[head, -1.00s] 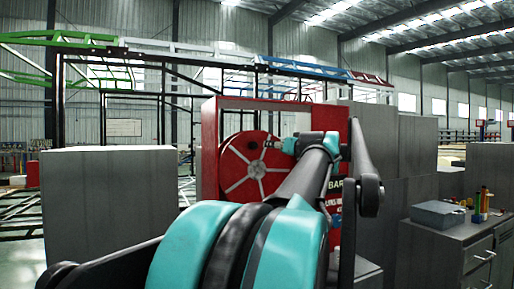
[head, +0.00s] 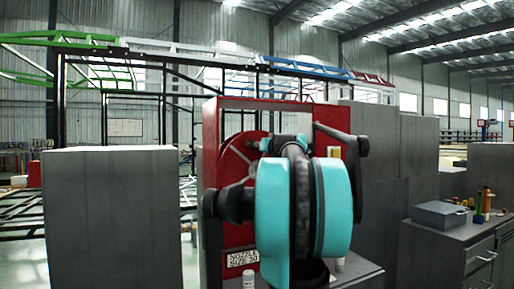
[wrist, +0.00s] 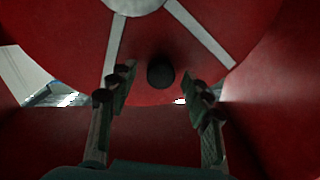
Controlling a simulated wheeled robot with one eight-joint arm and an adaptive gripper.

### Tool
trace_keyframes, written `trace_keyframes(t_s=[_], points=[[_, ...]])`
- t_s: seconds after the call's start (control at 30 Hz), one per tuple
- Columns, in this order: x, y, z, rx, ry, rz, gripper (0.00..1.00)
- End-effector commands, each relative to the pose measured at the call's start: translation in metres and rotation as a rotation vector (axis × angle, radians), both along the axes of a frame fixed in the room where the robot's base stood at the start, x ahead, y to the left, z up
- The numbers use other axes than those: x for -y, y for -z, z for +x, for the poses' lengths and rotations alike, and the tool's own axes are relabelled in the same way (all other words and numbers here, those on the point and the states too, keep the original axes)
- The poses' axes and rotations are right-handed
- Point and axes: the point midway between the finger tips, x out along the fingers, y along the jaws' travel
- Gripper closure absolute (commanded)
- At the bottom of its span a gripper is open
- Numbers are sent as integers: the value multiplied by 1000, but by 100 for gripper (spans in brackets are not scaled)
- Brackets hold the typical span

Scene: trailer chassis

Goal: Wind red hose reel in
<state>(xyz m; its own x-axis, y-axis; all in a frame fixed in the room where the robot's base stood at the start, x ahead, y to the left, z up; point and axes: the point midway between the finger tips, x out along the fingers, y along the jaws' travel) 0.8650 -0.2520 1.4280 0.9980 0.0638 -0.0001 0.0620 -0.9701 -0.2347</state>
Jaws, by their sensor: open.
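The red hose reel (head: 235,155) with pale spokes sits in a red cabinet (head: 210,125) in the head view, largely hidden behind my arm. In the wrist view the reel's red disc (wrist: 80,35) fills the upper part, with its pale hub and spokes. A dark round knob (wrist: 160,72) shows in front of the disc, below the hub. My gripper (wrist: 157,86) is open, with one finger on each side of the knob. A gap shows between the knob and both fingers. In the head view my gripper is hidden behind the arm.
Grey cabinets (head: 112,205) stand left and right of the reel cabinet. A grey workbench (head: 455,245) at the right bears a grey box (head: 438,214) and several coloured bottles. A small white container (head: 248,280) stands below the nozzle sign (head: 242,258).

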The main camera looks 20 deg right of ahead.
Motion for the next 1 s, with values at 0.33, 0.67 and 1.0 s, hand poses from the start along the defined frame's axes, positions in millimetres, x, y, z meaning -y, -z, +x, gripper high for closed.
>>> trace_keyframes(t_s=[0.33, 0.67, 1.0], points=[[0, 0, 4, 0, 0, 0, 50], [0, 0, 4, 0, 0, 0, 90], [0, 0, 4, 0, 0, 1, 100]])
